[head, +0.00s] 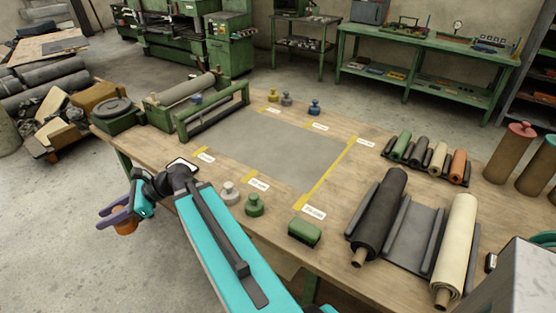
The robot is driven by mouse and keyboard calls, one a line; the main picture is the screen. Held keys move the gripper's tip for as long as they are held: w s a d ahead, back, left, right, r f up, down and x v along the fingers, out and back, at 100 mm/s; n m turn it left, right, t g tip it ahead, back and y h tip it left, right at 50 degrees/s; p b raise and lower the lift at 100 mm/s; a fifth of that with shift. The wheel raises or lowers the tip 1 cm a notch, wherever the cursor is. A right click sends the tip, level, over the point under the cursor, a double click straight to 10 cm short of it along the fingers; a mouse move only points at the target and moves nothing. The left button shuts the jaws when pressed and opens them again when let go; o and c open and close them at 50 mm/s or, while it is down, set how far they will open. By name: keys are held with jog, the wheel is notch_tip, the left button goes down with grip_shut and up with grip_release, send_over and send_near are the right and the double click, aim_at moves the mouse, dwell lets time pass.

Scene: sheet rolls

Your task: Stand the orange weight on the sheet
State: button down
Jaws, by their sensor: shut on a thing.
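My gripper (113,218) with purple fingers is at the left of the head view, beyond the table's near-left edge and over the floor. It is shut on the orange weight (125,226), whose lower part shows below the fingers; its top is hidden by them. The grey sheet (280,150) lies flat on the wooden table, to the right of and beyond my gripper, with yellow tape marks and white labels around it. No weight is seen standing on the middle of the sheet.
A grey weight (230,193), a green weight (254,204) and a green block (304,232) stand along the sheet's near side. Yellow (272,96), grey (286,99) and blue (314,107) weights stand at the far side. A green frame (212,112) borders the left; rolls lie right.

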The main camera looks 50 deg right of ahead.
jog(key=w+d+f+m+t+h+p, duration=0.15)
jog(key=d+m+h, duration=0.25)
jog(key=d, duration=0.7)
jog(key=d+f+m+t+h, duration=0.15)
jog(key=d+m+h, duration=0.25)
jog(key=d, duration=0.6)
jog(key=d+f+m+t+h+p, duration=0.1)
jog(key=d+m+t+h, duration=0.25)
jog(key=d, duration=0.75)
jog(key=s+d+f+m+g+h+p, duration=0.1)
jog(key=s+d+m+h, duration=0.3)
jog(key=s+d, duration=0.5)
jog(key=s+d+f+m+g+h+p, duration=0.1)
jog(key=s+d+m+g+h+p, duration=0.1)
jog(key=s+d, duration=0.7)
jog(key=d+m+g+h, duration=0.1)
jog(key=d+m+h, duration=0.1)
jog(key=d, duration=0.3)
jog(key=shift+d+h+p, duration=0.3)
jog(key=shift+d+h, duration=0.05)
jog(key=shift+g, duration=0.25)
